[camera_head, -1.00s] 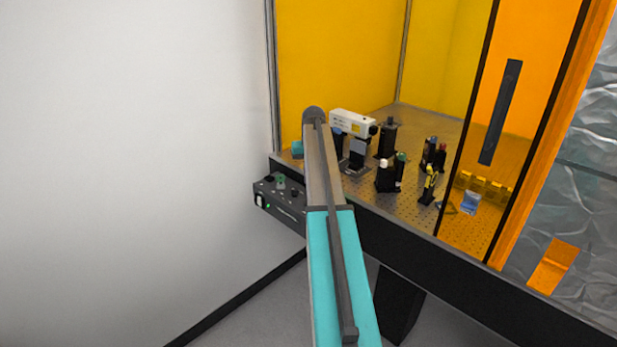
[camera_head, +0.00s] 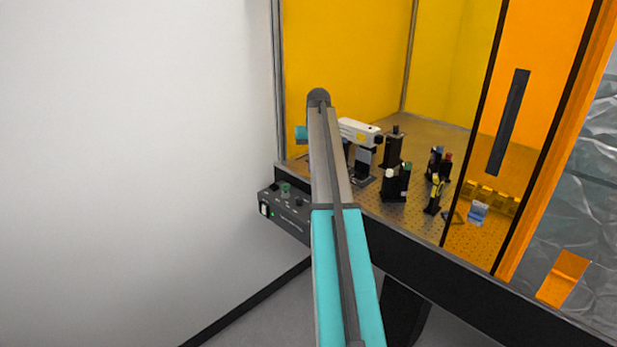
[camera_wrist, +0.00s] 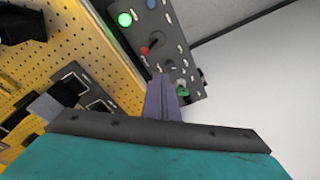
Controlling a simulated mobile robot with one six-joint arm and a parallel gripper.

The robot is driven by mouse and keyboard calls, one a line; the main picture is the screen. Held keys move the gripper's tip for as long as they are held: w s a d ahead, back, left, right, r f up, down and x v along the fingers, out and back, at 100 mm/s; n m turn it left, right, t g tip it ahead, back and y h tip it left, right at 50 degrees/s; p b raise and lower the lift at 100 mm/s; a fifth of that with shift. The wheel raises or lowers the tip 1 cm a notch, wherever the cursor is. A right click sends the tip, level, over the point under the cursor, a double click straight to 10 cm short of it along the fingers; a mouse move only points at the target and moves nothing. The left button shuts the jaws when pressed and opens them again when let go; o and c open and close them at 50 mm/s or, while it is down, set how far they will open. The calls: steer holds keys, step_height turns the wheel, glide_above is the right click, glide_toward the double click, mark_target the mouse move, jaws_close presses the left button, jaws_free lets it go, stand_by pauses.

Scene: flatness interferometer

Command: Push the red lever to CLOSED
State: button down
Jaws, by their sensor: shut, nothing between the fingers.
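A small red-tipped lever (camera_wrist: 145,50) shows in the wrist view on the face of a dark control box (camera_wrist: 168,45). The box also shows in the head view (camera_head: 287,212), below the table's left corner. The lever cannot be made out in the head view. My gripper (camera_wrist: 161,78) is shut and empty, its fingers pointing at the box. In the picture the fingertips are just below and right of the red tip; I cannot tell whether they touch it. The lever's position label is not readable.
The box also carries a lit green button (camera_wrist: 124,19), a blue knob (camera_wrist: 151,4) and a green knob (camera_wrist: 182,90). The perforated optical table (camera_wrist: 90,40) holds several optical mounts. A yellow enclosure (camera_head: 345,60) stands around it. A white wall (camera_head: 130,150) is at left.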

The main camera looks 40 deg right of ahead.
steer(key=shift+s+d+r+b, duration=0.15)
steer(key=shift+d+r, duration=0.1)
steer(key=shift+r, duration=0.35)
steer(key=shift+d+r+b, duration=0.1)
steer(key=shift+d+r, duration=0.2)
steer(key=shift+r, duration=0.3)
steer(key=shift+s+d+r+b, duration=0.15)
steer(key=shift+d+r, duration=0.1)
steer(key=shift+r, duration=0.35)
